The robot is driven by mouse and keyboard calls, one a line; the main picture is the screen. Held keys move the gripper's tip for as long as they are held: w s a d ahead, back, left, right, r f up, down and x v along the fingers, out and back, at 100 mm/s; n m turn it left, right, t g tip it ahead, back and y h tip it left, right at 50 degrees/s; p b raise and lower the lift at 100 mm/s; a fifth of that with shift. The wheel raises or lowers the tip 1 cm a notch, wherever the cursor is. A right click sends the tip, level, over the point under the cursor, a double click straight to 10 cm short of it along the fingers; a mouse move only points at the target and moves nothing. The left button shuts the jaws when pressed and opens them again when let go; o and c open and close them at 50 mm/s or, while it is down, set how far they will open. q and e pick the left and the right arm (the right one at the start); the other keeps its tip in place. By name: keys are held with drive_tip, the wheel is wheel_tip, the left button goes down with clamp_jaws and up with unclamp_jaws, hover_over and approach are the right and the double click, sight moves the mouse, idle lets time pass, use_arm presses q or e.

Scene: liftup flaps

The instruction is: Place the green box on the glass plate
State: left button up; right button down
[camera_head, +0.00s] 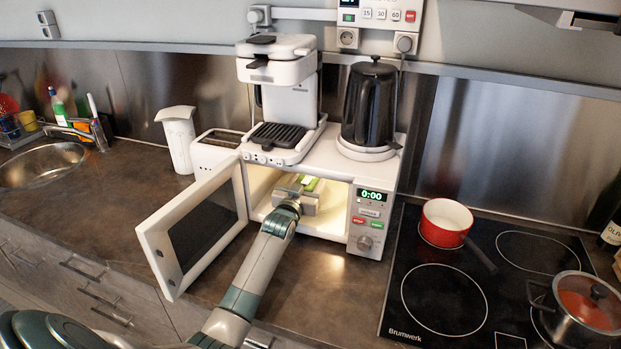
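The white microwave stands on the counter with its door (196,230) swung wide open to the left and its inside lit. A small green box (311,184) shows at the fingertips, largely covered by the gripper. The fingers look to be on either side of the box, but I cannot tell whether they are closed on it. My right gripper is not in view.
A coffee machine (278,70) and a black kettle (370,105) stand on top of the microwave. A toaster (215,147) and white jug (179,138) are to its left. The hob with a red pot (446,222) is to the right.

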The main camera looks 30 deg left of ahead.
use_arm(q)
drive_tip(key=o, duration=1)
drive_tip(key=shift+f, duration=0.1)
drive_tip(key=o, duration=0.4)
drive_tip(key=shift+s, duration=0.1)
drive_tip(key=b+v, duration=0.2)
drive_tip(key=v, duration=0.8)
drive_tip(key=shift+s, duration=0.25)
drive_tip(key=shift+s+d, duration=0.15)
drive_tip(key=shift+s, duration=0.55)
